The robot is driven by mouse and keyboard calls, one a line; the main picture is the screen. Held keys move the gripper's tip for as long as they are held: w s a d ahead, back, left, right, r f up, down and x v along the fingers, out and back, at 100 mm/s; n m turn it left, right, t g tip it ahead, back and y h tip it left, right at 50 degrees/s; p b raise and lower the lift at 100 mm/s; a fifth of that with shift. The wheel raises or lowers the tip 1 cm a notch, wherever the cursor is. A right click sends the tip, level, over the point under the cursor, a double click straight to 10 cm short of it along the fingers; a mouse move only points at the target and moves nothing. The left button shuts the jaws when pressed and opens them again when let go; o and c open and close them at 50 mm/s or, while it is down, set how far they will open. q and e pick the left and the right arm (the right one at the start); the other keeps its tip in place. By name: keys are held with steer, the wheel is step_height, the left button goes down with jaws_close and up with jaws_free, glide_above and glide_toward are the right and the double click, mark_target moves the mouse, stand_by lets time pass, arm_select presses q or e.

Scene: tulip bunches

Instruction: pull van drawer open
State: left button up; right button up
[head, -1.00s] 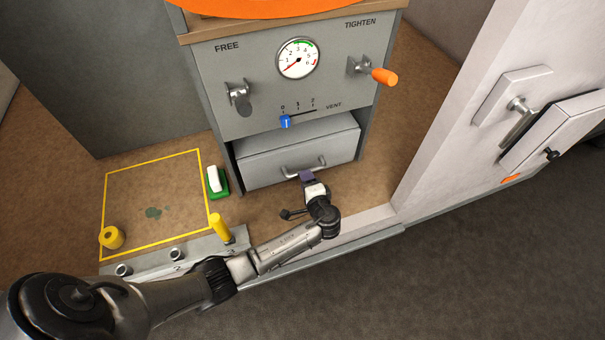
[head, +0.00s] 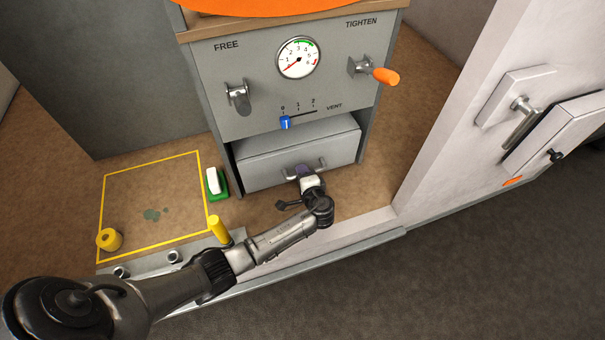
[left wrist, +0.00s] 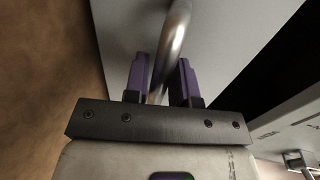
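The van drawer (head: 297,155) is a grey front low in the grey cabinet (head: 250,75). It stands a little forward of the panel above, with a dark gap at its left side. Its metal bar handle (head: 320,164) is on the front; the handle also shows in the left wrist view (left wrist: 174,38). My left gripper (head: 303,171) is at the handle. In the left wrist view its two purple fingers (left wrist: 163,80) stand apart on either side of the bar. I cannot tell whether they touch it. My right gripper is not in view.
A green-and-white block (head: 217,184) lies on the floor left of the drawer. A yellow roll (head: 109,239) lies at a yellow outlined square (head: 150,205). A yellow peg (head: 219,231) stands near my left arm. A white door post (head: 450,120) is at the right.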

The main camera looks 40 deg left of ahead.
arm_select(q)
jaws_close()
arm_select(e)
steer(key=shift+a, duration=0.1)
